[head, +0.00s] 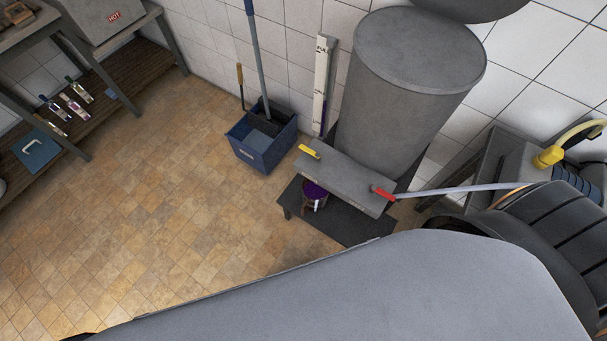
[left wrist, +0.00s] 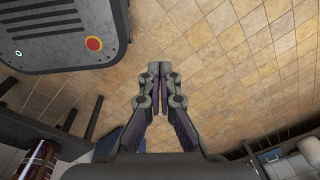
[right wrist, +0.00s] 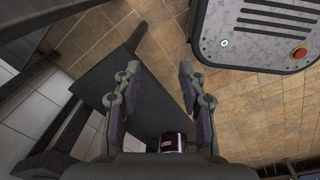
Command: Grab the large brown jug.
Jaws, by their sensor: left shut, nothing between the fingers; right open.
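No large brown jug can be clearly made out. In the head view a small purple-topped brown vessel (head: 314,194) stands partly under a grey shelf, mostly hidden. A glossy brown cylindrical thing (left wrist: 38,160) shows at the lower left of the left wrist view, cut off by dark frames. A dark red-brown thing with a pale band (right wrist: 173,142) shows beyond the base of my right gripper, partly hidden by it. My left gripper (left wrist: 160,70) is shut and empty above the tiled floor. My right gripper (right wrist: 159,70) is open and empty, above a dark board and the floor.
A large grey drum (head: 405,90) stands by the wall behind the grey shelf (head: 345,180). A dark low board (head: 345,222) lies below it. A blue bucket (head: 262,140) with a mop stands left of these. The tiled floor at left is clear.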

